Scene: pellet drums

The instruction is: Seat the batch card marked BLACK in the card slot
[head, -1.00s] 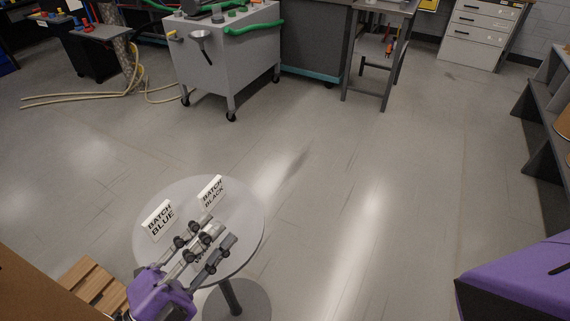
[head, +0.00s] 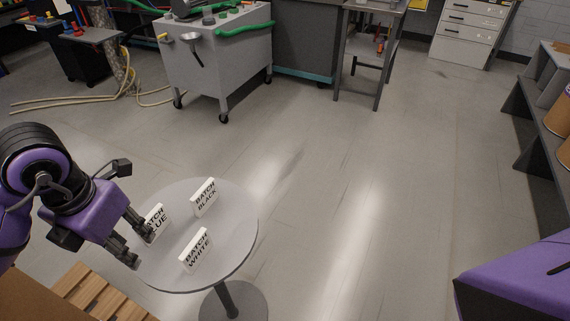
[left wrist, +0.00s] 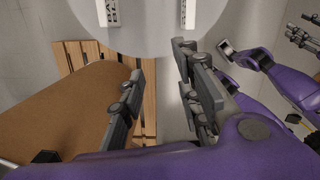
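The BLACK batch card (head: 205,197) stands on the far part of a small round grey table (head: 230,240). The WHITE card (head: 196,251) stands nearer. The BLUE card (head: 158,217) is at the left, partly hidden by my left gripper (head: 142,249). That gripper is open and empty at the table's left edge, apart from the BLACK card. At that view's right edge are what seem to be my right gripper's fingers (left wrist: 303,38), state unclear. I cannot make out the card slot.
A wooden pallet (head: 92,293) and a brown surface (left wrist: 65,110) lie beside the table at the lower left. A grey wheeled cart (head: 220,75) stands at the back, with hoses on the floor left of it. Shelving (head: 535,120) lines the right. The middle floor is clear.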

